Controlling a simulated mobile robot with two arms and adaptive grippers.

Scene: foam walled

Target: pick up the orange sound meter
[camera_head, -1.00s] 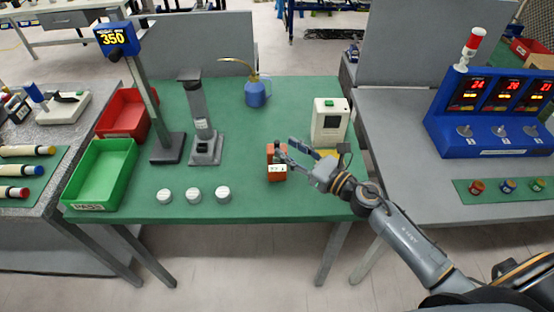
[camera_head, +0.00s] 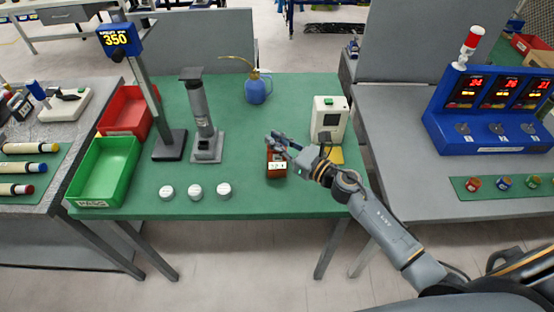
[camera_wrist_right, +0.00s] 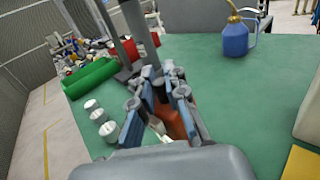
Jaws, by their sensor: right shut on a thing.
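The orange sound meter (camera_head: 276,168) stands on the green table mat, right of the middle, with a small pale display on its front. My right gripper (camera_head: 277,143) reaches in from the right and is shut on the upper part of the meter. In the right wrist view the fingers (camera_wrist_right: 160,95) close around the orange body (camera_wrist_right: 172,122), which they partly hide. I cannot tell whether the meter is clear of the mat. My left gripper is not in view.
Three white round pieces (camera_head: 195,191) stand to the left. A blue oil can (camera_head: 256,90) is behind. A white device (camera_head: 328,118) stands close on the right.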

